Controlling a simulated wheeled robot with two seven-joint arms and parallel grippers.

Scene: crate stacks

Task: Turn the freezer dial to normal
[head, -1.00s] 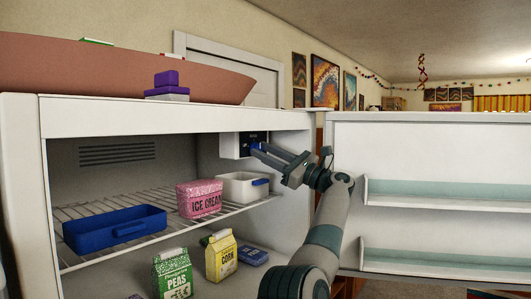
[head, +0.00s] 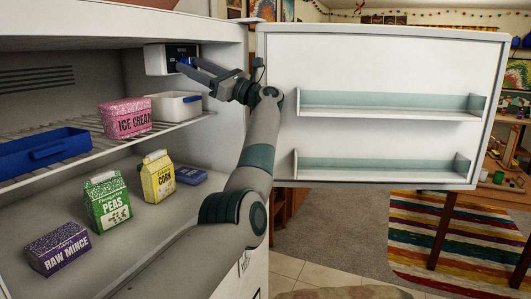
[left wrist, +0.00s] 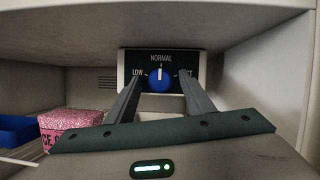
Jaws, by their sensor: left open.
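The freezer's dial is a round blue knob (left wrist: 159,84) on a dark panel (left wrist: 160,61) in the left wrist view. Its white pointer stands straight up at the word NORMAL, with LOW at the left and a partly hidden label at the right. My left gripper (left wrist: 160,80) is open, with one finger on each side of the knob. I cannot tell whether the fingers touch it. In the head view my left gripper (head: 184,66) reaches the dial box (head: 156,60) under the freezer ceiling, and its fingers partly hide the knob. My right gripper is not in view.
The freezer door (head: 385,60) stands open at the right. A white bin (head: 178,106), pink ice cream box (head: 126,118) and blue bin (head: 40,150) sit on the wire shelf. Peas (head: 107,203), corn (head: 158,177) and raw mince (head: 58,248) stand below. A striped rug lies at right.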

